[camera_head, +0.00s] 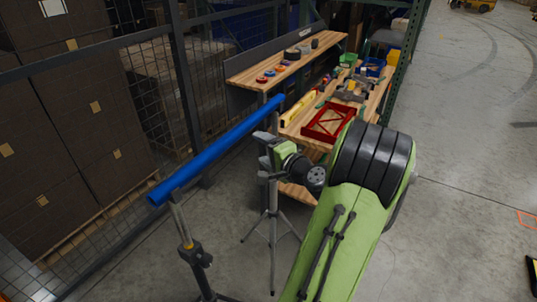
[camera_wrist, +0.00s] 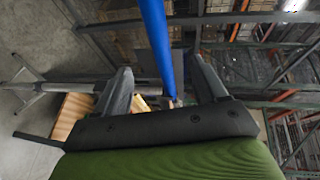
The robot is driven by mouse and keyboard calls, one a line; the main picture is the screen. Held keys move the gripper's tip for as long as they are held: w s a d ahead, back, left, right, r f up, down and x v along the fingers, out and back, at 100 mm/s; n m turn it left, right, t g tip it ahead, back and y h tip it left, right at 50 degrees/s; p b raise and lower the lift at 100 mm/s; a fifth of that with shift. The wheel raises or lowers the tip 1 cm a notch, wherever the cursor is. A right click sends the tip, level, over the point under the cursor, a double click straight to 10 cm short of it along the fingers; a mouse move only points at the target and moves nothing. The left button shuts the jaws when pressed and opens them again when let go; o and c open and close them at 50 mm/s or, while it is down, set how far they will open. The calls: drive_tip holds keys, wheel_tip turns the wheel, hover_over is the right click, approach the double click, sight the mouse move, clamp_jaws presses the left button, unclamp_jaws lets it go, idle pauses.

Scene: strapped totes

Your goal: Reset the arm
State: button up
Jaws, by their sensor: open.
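My gripper (camera_head: 264,140) is in the middle of the head view, at the end of my green arm, just below and in front of the far part of a blue bar (camera_head: 222,145). The bar lies slanted on tripod stands. In the wrist view my gripper (camera_wrist: 162,66) is open, with its two dark fingers spread wide. The blue bar (camera_wrist: 155,32) runs between the fingers in the picture, with gaps on both sides. I cannot tell whether it is in depth between the fingertips.
Tripod stands (camera_head: 271,215) are under and near the bar. A wooden workbench (camera_head: 300,128) with a red tray (camera_head: 329,122) and several tools stands behind. A wire fence and dark stacked boxes (camera_head: 65,120) line the left. The floor (camera_head: 465,150) at the right is mostly clear.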

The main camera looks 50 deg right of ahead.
drive_tip(key=shift+v, duration=1)
drive_tip(key=shift+w, duration=0.1)
drive_tip(key=w+a+f+n+g+y, duration=0.1)
drive_tip(key=w+a+n+g+y, duration=0.2)
drive_tip(key=a+n, duration=0.55)
drive_tip(key=w+a+f+n+g+y, duration=0.1)
drive_tip(key=w+a+n+g+y, duration=0.15)
drive_tip(key=a, duration=1.05)
drive_tip(key=s+a+r+n+g, duration=0.2)
drive_tip(key=s+a+n+g, duration=0.2)
drive_tip(key=s+a+n, duration=0.5)
drive_tip(key=s+a, duration=0.3)
drive_tip(key=s, duration=0.4)
drive_tip(key=shift+s+a+n, duration=0.2)
drive_tip(key=shift+a+n, duration=0.15)
drive_tip(key=shift+n, duration=0.05)
